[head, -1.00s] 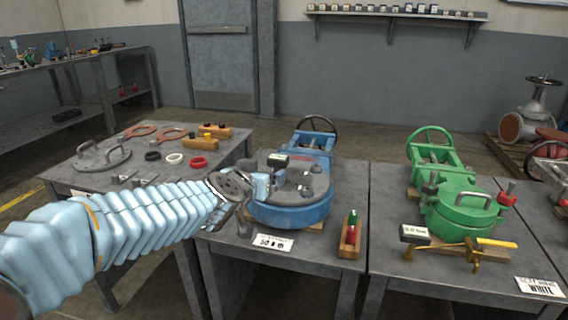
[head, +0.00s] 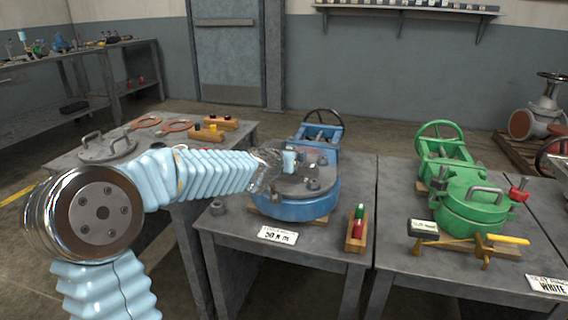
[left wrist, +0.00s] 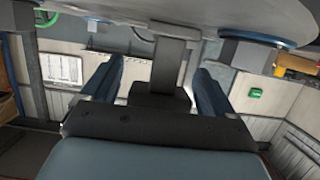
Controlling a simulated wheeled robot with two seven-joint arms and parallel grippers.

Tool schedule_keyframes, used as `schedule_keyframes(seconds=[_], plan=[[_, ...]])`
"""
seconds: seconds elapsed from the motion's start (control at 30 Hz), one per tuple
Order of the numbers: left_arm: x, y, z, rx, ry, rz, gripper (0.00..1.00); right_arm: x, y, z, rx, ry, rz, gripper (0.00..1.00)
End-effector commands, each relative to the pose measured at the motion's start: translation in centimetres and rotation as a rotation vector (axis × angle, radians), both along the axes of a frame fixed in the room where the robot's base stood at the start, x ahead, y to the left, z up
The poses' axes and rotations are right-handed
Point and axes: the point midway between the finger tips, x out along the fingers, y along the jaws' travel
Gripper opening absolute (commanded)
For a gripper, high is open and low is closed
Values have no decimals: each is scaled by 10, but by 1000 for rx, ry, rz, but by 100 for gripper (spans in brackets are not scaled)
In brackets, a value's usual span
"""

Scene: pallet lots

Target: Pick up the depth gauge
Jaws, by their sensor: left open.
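A brass T-shaped tool with a black-and-white readout box (head: 423,227) and a yellow end lies at the front of the right table; it looks like a depth gauge. My left gripper (head: 290,161) is over the round top of the blue valve (head: 297,205), its fingers small and partly hidden in the head view. In the left wrist view the two dark blue fingers (left wrist: 157,88) are apart. A dark block with a grey upright (left wrist: 172,60) shows between them, below the round grey plate; I cannot tell what it is or whether they touch it. My right gripper is not in view.
A wooden block with green and red pieces (head: 357,230) stands right of the blue valve. A label plate (head: 277,236) is at the table's front edge. The green valve (head: 466,205) stands behind the brass tool. A lidded plate (head: 108,148) lies on the left table.

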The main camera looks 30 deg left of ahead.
Motion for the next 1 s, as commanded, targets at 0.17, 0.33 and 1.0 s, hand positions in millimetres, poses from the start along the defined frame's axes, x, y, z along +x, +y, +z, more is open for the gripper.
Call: schedule_keyframes(seconds=[0.17,0.33,1.0], plan=[[4,1,-1,0,-1,0,87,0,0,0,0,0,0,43],[3,1,-1,0,0,0,75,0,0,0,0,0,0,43],[3,1,2,0,-2,0,6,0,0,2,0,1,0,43]])
